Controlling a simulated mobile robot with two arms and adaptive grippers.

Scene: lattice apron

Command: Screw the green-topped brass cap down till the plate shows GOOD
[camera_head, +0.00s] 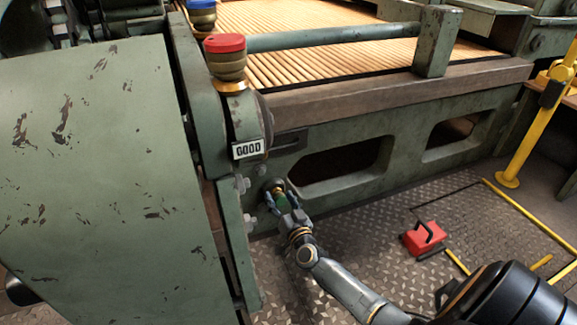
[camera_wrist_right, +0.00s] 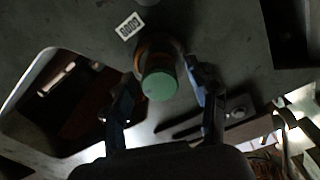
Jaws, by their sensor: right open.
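The green-topped brass cap (camera_head: 280,199) sits low on the green machine's side wall. In the right wrist view its round green top (camera_wrist_right: 160,86) faces me, with a darker brass-brown body behind. My right gripper (camera_head: 284,206) is open, its fingers on either side of the cap; in the wrist view (camera_wrist_right: 165,94) gaps show between the fingers and the cap. A small white plate (camera_wrist_right: 130,26) is beside the cap there; its tilted lettering is too small to read surely. In the head view, another plate (camera_head: 248,149) below a red-topped cap reads GOOD. My left gripper is not in view.
The red-topped brass cap (camera_head: 226,58) and a blue-topped one (camera_head: 202,14) stand above. A large green housing (camera_head: 95,170) is close on the left. A red box with a black handle (camera_head: 425,237) lies on the patterned floor. A yellow post (camera_head: 530,120) stands at right.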

